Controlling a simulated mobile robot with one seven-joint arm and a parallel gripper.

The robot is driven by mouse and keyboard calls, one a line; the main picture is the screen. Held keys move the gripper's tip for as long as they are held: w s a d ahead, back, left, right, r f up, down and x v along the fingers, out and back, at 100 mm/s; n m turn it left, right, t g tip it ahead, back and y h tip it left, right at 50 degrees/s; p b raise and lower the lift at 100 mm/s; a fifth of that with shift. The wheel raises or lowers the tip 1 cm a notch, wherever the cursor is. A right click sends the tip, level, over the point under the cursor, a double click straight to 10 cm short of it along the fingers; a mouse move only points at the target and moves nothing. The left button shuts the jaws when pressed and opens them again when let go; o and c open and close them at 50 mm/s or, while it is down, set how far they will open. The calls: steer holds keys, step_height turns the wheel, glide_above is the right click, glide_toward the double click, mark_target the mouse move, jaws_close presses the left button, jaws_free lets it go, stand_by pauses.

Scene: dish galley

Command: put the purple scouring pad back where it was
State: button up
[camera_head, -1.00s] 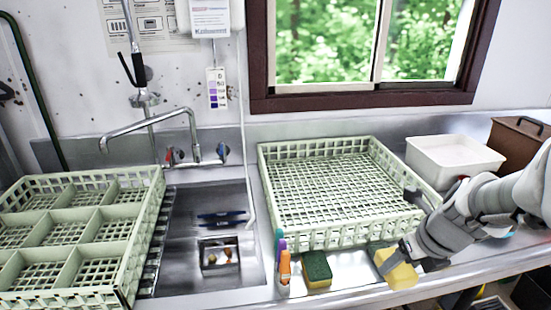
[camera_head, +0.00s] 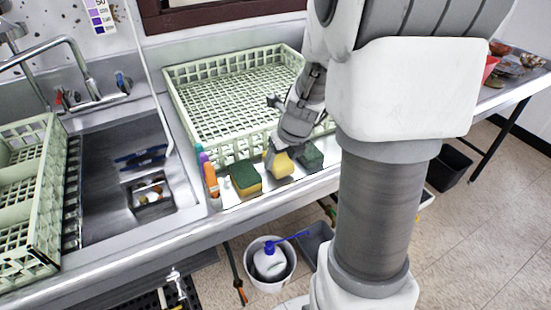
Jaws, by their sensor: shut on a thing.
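My gripper (camera_head: 279,158) is shut on a yellow sponge-like block (camera_head: 281,167), near the counter's front edge, before the pale green rack. I cannot tell whether the block touches the counter. My gripper hides part of it, and no purple face shows on it. I see no clear purple scouring pad. A small purple item (camera_head: 203,157) stands at the left, between a teal item and an orange item (camera_head: 211,181). A yellow sponge with a dark green top (camera_head: 245,178) lies left of my gripper. A dark green block (camera_head: 311,155) sits just right of it.
The pale green rack (camera_head: 182,98) stands behind the sponges. The sink (camera_head: 100,200) is to the left, with another rack (camera_head: 45,200) beyond it. A white bucket (camera_head: 270,287) stands below the counter. My arm covers much of the right side.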

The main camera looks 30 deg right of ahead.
steer(key=shift+f, duration=0.5)
steer(key=shift+r, duration=0.1)
steer(key=o, duration=1.2)
